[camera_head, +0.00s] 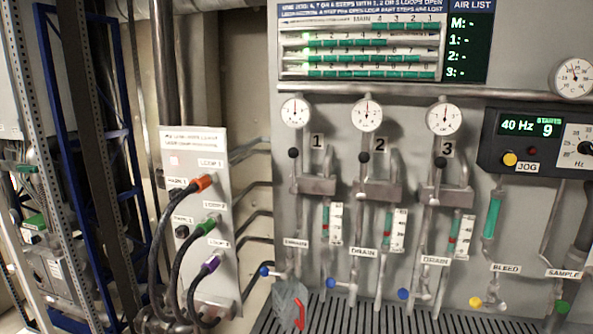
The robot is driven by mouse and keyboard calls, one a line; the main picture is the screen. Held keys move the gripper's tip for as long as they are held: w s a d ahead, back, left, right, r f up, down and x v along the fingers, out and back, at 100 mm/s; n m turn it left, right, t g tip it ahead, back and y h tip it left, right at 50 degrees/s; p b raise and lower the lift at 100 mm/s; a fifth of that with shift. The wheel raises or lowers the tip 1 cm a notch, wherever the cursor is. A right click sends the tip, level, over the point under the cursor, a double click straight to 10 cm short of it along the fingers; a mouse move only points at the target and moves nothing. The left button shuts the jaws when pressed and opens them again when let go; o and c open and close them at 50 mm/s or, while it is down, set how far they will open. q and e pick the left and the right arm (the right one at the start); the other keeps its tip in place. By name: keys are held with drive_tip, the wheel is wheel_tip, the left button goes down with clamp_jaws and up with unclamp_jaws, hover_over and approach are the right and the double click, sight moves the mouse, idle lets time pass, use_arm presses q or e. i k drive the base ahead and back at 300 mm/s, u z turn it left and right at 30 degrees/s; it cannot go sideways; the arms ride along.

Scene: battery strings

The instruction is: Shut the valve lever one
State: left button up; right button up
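Valve lever one is a thin rod with a black ball knob (292,153), below the leftmost round gauge (295,112) and beside the label "1" on the grey wall panel. The knob is at the top of the rod, which runs down to a grey pipe fitting (316,185). Similar black knobs mark lever two (364,157) and lever three (441,162), also at the top of their rods. Neither of my grippers shows in the head view, and nothing touches lever one.
Blue drain knobs (331,283) sit low on the panel above a dark slatted grate (345,315). A grey object with a red curved part (299,316) stands below column one. A cable board (196,185) is at the left. Space before the levers looks clear.

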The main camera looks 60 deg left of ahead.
sight(293, 152)
drive_tip(key=k, duration=0.55)
drive_tip(key=u, duration=0.75)
